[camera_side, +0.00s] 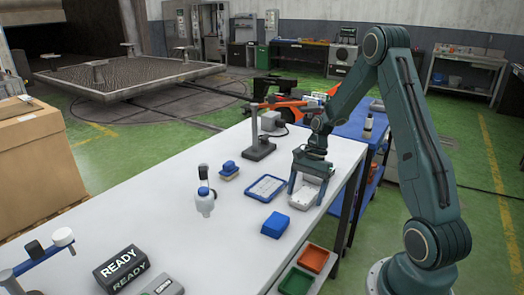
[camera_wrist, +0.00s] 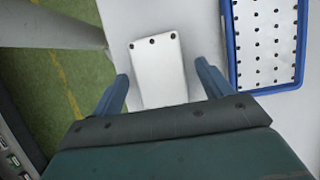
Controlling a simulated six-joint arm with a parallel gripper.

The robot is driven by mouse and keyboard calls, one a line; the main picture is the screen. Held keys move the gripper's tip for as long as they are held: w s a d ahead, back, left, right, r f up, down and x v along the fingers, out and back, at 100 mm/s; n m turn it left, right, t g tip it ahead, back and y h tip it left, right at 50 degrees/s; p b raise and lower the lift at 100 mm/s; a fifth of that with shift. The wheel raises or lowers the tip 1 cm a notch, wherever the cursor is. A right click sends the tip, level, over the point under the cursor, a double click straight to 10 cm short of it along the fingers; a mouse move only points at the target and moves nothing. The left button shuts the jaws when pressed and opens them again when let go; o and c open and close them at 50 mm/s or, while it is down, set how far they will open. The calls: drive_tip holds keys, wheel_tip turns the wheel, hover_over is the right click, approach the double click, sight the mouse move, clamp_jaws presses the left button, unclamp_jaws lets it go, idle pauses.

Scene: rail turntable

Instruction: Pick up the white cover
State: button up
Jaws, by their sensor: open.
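The white cover (camera_wrist: 158,70) is a flat pale plate with a row of dark holes along its top edge in the wrist view. It lies on the white table (camera_side: 175,230), near the table's right edge in the side view (camera_side: 304,195). My gripper (camera_wrist: 161,73) is open, with one blue-grey finger on each side of the cover. In the side view my gripper (camera_side: 307,194) is low over the cover and partly hides it. I cannot tell whether the fingers touch it. The cover's near end is hidden by my gripper in the wrist view.
A blue-rimmed tray (camera_wrist: 234,45) lies close to the right finger. A blue block (camera_side: 275,225) sits near the cover. A dark stand (camera_side: 260,149), a bottle (camera_side: 204,201) and a READY sign (camera_side: 122,268) are farther off. The table edge is close.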

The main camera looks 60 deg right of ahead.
sight(305, 193)
drive_tip(key=shift+f, duration=0.15)
drive_tip(key=shift+c, duration=0.2)
drive_tip(key=c, duration=1.2)
drive_tip(key=shift+r, duration=0.2)
wheel_tip(305, 193, up, 20)
drive_tip(key=shift+r, duration=0.1)
idle(0.5)
